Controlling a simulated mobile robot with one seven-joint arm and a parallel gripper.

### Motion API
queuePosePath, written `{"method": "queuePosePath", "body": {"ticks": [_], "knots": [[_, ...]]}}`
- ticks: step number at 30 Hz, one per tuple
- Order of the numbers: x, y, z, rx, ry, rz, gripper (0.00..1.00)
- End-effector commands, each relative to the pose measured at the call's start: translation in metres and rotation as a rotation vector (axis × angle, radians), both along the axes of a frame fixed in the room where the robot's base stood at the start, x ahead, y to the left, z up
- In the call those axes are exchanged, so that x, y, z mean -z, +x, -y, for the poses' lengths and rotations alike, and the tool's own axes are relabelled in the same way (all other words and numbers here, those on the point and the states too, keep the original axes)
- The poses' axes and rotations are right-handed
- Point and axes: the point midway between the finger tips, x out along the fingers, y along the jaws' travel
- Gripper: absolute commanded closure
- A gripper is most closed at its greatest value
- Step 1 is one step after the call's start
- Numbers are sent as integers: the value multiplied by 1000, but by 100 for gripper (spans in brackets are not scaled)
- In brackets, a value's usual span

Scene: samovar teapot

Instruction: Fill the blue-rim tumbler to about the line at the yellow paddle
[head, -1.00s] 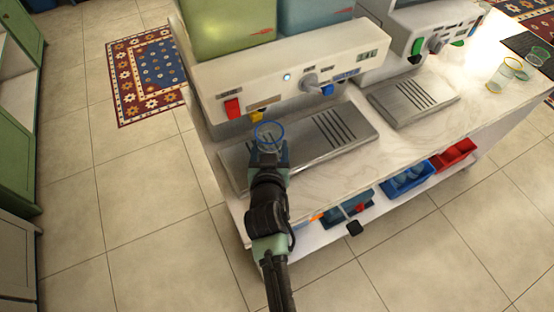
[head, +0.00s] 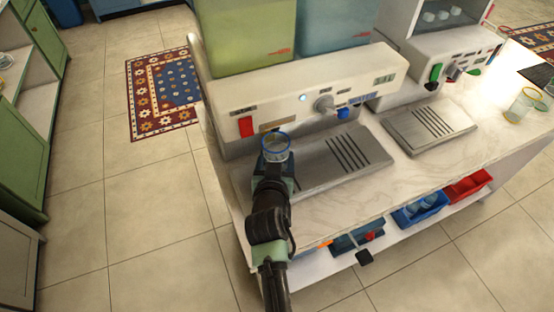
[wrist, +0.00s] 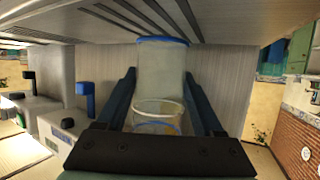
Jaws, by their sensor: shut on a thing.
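My gripper (head: 273,182) is shut on the clear blue-rim tumbler (head: 277,151) and holds it upright over the left part of the drip tray, close to the white dispenser (head: 290,98). In the wrist view the tumbler (wrist: 163,68) stands between both fingers, its blue rim at the top of the picture. I cannot make out a liquid level or a fill line in it. The yellow paddle is not visible now; the tumbler stands in front of its place. A red paddle (head: 246,127) is to the left and a blue paddle (head: 343,113) to the right.
The grey drip tray (head: 330,163) lies under the dispenser's front. A second machine with a green paddle (head: 435,73) and its own tray (head: 428,126) stands to the right. Glasses (head: 523,106) stand at the counter's far right. Blue (head: 420,209) and red (head: 467,188) bins are on the shelf below.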

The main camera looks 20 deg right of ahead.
Motion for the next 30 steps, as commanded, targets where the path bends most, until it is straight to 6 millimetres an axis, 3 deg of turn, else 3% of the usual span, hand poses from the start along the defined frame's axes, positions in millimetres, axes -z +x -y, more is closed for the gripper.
{"method": "queuePosePath", "body": {"ticks": [13,30], "knots": [[0,14,-1,-1,-1,1,88],[-1,13,-1,-1,-1,2,88]]}}
